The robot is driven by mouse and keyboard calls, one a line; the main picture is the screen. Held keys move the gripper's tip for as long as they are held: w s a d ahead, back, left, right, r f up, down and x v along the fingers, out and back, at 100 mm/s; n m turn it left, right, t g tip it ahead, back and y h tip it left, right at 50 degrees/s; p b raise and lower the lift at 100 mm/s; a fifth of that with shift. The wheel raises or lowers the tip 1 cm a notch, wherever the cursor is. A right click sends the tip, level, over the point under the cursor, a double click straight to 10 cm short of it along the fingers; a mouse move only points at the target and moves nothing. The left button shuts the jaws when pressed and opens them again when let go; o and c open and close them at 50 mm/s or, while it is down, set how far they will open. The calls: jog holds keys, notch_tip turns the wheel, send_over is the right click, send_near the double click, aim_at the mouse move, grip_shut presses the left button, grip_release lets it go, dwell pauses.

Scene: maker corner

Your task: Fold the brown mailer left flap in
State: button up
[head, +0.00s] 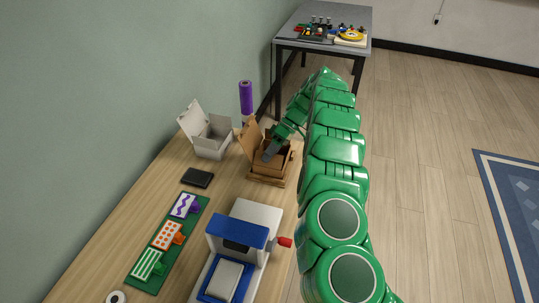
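The brown mailer (266,171) is an open cardboard box near the far right edge of the wooden table. A brown flap (250,140) stands up on its left and far side. My green arm reaches in from the right, and my gripper (269,155) is at the mailer's opening, by the upright flap. The gripper's fingers look dark and small against the box. I cannot tell whether they touch the cardboard or how far apart they are. The right side of the mailer is partly hidden by my arm.
A white open box (213,141) stands left of the mailer, with a purple roll (246,97) behind. A black flat item (197,178), a green board (190,226) with patterned pieces, and a blue-white press (240,237) with a red handle are nearer. A grey table (295,29) stands far back.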

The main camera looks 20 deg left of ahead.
jog(key=shift+r, duration=0.1)
notch_tip(320, 180, up, 3)
jog(key=shift+w+f, duration=0.1)
jog(key=s+d+r, duration=0.7)
jog(key=s+r, duration=0.3)
jog(key=s, duration=0.2)
jog(key=shift+s, duration=0.15)
dwell(1.0)
jog(key=shift+f, duration=0.1)
